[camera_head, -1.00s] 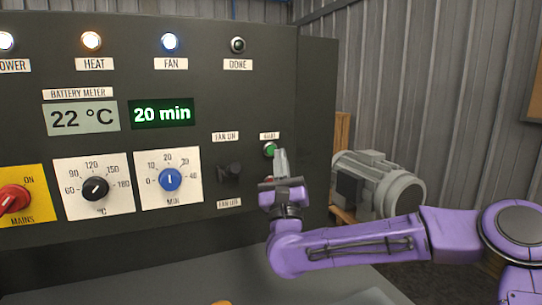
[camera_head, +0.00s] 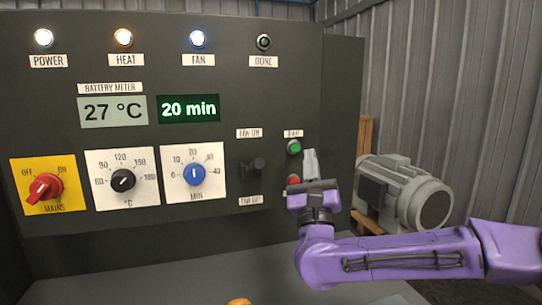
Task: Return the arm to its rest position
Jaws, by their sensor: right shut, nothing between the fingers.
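My right arm comes in from the right, purple, with its right gripper (camera_head: 311,165) pointing up in front of the right part of a dark control panel (camera_head: 230,110). The gripper is shut and empty. I cannot tell if the gripper touches the panel. My left gripper is not in view.
The panel has a red mains switch (camera_head: 44,188), a black temperature knob (camera_head: 122,180), a blue timer knob (camera_head: 195,174) and a black fan switch (camera_head: 252,168). Power, heat and fan lamps are lit; the done lamp is dark. A grey motor (camera_head: 405,190) stands at right. A grey surface (camera_head: 170,277) lies below.

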